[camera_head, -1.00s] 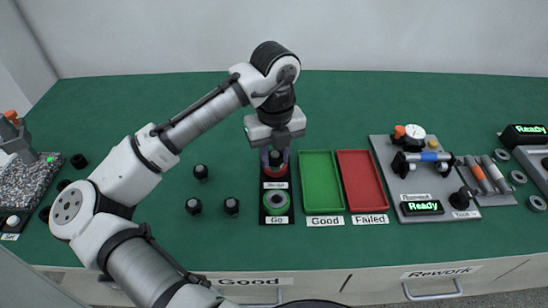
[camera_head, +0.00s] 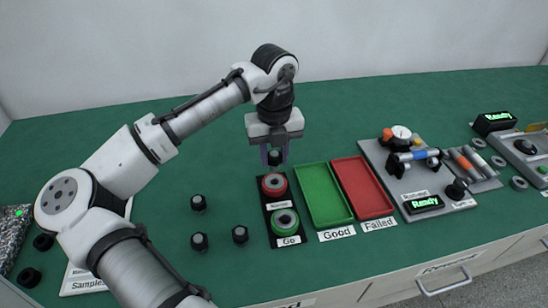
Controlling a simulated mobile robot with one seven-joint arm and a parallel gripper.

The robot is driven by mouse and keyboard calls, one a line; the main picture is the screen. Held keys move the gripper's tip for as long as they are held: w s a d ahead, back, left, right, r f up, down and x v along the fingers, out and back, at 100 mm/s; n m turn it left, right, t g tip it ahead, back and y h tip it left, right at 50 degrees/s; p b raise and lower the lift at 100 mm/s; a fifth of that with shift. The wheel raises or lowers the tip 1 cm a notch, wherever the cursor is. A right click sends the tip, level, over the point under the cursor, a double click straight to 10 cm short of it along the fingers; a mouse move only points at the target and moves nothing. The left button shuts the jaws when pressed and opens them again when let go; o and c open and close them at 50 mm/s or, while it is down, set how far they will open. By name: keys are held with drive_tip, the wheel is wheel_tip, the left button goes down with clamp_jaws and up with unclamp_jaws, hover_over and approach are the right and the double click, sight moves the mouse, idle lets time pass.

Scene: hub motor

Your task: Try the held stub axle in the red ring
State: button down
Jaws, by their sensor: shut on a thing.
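My gripper (camera_head: 274,157) is shut on a small dark stub axle (camera_head: 274,158) and points down. It hangs just behind and above the red ring (camera_head: 274,184), with the axle apart from the ring as far as I can tell. The red ring sits on a black gauge plate, above a label that I read only in part. The green ring (camera_head: 285,222) sits on the same plate in front of it, by the label "Go". The bore of the red ring shows open and empty.
A green tray (camera_head: 325,222) labelled Good and a red tray (camera_head: 391,211) labelled Failed stand right of the rings. Several dark stub axles (camera_head: 199,242) stand on the left. A grey fixture plate (camera_head: 428,182) with a Ready display is at the right.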

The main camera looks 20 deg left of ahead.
sight(274, 168)
drive_tip(key=shift+w+f, duration=0.1)
drive_tip(key=shift+w, duration=0.1)
wheel_tip(274, 168, down, 2)
drive_tip(key=b, duration=0.2)
drive_tip(key=shift+f+b, duration=0.25)
drive_tip(key=shift+b, duration=0.1)
drive_tip(key=shift+f, duration=0.75)
drive_tip(key=shift+p, duration=0.75)
idle(1.2)
drive_tip(key=shift+f+b, duration=0.3)
drive_tip(key=shift+f, duration=0.2)
idle(1.6)
drive_tip(key=shift+r, duration=0.2)
drive_tip(key=shift+r+p, duration=0.5)
drive_tip(key=shift+p, duration=0.2)
